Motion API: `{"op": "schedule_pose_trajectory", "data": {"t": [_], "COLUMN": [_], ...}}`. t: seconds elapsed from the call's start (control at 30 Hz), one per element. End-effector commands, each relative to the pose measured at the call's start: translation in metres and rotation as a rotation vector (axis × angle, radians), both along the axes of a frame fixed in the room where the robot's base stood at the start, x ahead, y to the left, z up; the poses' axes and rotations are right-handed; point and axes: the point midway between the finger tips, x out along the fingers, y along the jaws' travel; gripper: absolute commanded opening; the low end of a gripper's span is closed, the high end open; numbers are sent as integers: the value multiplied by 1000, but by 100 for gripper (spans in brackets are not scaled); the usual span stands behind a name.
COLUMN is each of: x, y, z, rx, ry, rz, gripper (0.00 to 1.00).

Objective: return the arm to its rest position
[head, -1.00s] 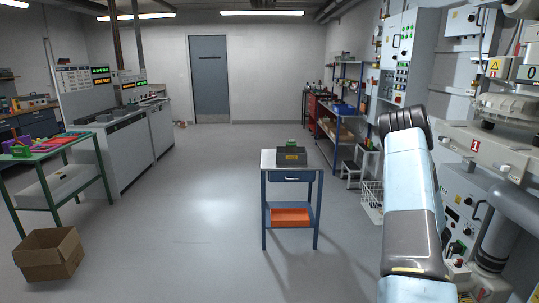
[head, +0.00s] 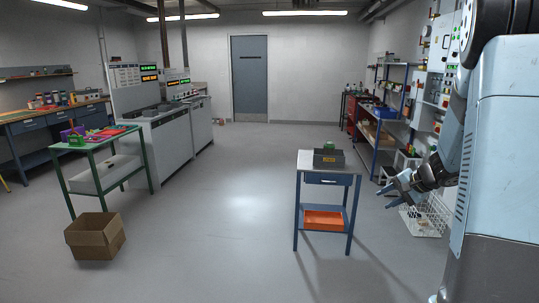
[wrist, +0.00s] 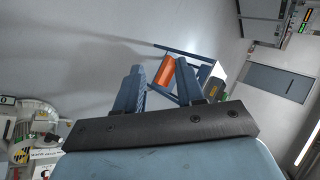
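My arm is at the right of the head view, folded close to the camera, and hides much of the right side. My gripper (head: 398,187) hangs in the air to the right of the small blue table, pointing left. In the wrist view my gripper (wrist: 158,82) shows two blue-grey fingers held apart, with nothing between them but the view of the floor and part of the table beyond. It is open and empty.
A small table (head: 309,163) with blue legs carries a grey box (head: 328,159) and an orange bin (head: 323,219). A wire basket (head: 428,217) stands on the floor by my gripper. A cardboard box (head: 95,236) and a green-legged table (head: 77,186) are left. The middle floor is clear.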

Motion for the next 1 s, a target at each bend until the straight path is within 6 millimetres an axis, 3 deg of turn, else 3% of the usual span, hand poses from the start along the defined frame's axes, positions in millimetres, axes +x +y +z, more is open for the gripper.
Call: {"op": "schedule_pose_trajectory", "data": {"t": [0.2, 0.5, 0.8, 1.0], "x": [-39, -104, -174, -219], "y": [51, 103, 136, 146], "z": [48, 96, 127, 141], "rx": [-62, -191, -371, -513], "ry": [-7, -9, -21, -37], "rz": [149, 330, 472, 539], "gripper": [38, 38, 38, 38]}}
